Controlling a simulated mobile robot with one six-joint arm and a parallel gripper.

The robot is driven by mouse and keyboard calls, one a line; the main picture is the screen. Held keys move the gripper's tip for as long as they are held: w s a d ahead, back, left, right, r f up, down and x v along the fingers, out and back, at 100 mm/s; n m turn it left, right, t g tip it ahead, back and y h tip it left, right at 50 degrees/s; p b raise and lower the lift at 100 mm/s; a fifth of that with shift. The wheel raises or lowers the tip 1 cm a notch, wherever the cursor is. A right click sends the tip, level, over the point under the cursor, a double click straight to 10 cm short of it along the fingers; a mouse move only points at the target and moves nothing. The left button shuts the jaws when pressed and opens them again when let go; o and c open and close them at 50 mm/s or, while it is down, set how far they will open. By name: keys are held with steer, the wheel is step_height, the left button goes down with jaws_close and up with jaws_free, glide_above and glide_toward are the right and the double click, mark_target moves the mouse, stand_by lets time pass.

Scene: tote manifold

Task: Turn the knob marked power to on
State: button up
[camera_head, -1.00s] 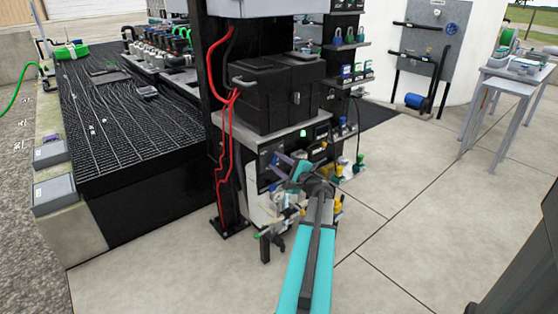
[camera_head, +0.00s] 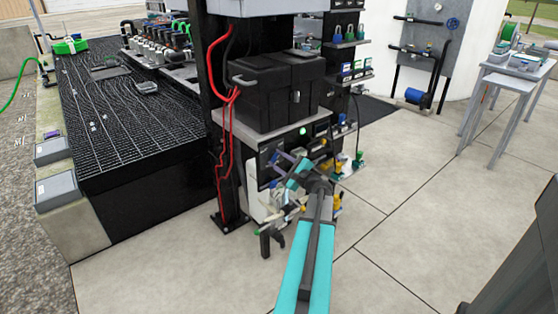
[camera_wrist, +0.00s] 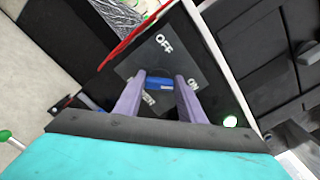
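A blue knob (camera_wrist: 158,83) sits on a dark square plate (camera_wrist: 168,50) in the wrist view. I see no firm contact. In the head view my gripper (camera_head: 285,163) is at the front of the black panel under the shelf, and the knob cannot be made out there.
A green light (camera_wrist: 230,121) glows right of the plate. A red cable (camera_wrist: 135,38) runs past its upper left; red cables (camera_head: 220,150) also show in the head view. A black box (camera_head: 272,92) stands on the shelf above. The paved floor at right is open.

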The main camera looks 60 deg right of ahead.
steer(key=o, duration=0.4)
steer(key=shift+a, duration=0.1)
steer(key=shift+s, duration=0.1)
steer(key=v, duration=1.3)
steer(key=shift+s+a, duration=0.15)
steer(key=shift+s, duration=0.1)
steer(key=shift+w, duration=0.1)
